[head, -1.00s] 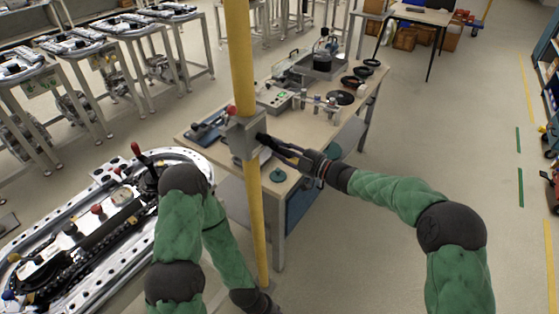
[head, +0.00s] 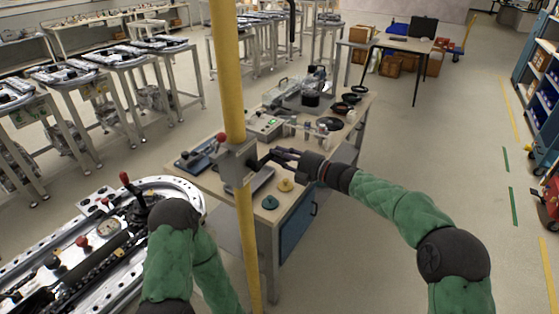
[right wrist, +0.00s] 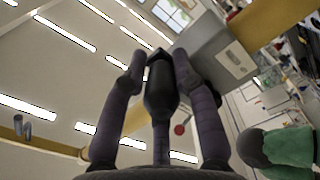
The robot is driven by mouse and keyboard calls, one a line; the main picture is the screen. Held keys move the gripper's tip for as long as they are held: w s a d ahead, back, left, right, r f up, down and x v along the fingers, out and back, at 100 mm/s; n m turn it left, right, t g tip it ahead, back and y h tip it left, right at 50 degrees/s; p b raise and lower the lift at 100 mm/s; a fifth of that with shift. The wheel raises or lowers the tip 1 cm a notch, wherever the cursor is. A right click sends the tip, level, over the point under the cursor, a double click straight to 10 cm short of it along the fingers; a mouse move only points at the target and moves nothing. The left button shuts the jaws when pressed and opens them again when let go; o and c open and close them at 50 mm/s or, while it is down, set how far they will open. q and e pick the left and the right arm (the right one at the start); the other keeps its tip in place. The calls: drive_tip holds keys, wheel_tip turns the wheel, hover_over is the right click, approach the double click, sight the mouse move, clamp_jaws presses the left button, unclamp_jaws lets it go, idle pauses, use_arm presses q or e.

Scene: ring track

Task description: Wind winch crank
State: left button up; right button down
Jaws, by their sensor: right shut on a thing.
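The winch is a grey box (head: 238,162) fixed to a yellow upright post (head: 228,75). Its dark crank comes out on the right side, and the handle is mostly covered by my fingers in the head view. In the right wrist view the black crank handle (right wrist: 160,88) lies between the two fingers, with the grey winch box (right wrist: 215,50) beyond on the right. My right gripper (head: 276,157) is shut on the handle, just right of the box. My left arm reaches down at lower left, and its gripper is out of view.
A workbench (head: 304,180) with tools and small parts stands right behind the post. An oval track table (head: 185,185) with levers is at lower left. Several track stands (head: 125,60) line the back left. The floor at right (head: 440,160) is clear.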

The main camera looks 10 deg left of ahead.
drive_tip(key=shift+r, duration=0.7)
drive_tip(key=c, duration=1.1)
unclamp_jaws()
drive_tip(key=shift+o, duration=0.2)
drive_tip(key=shift+d+f, duration=0.1)
drive_tip(key=shift+d, duration=0.05)
drive_tip(key=v, duration=1.1)
drive_tip(key=shift+d, duration=0.35)
drive_tip(key=shift+s, duration=0.1)
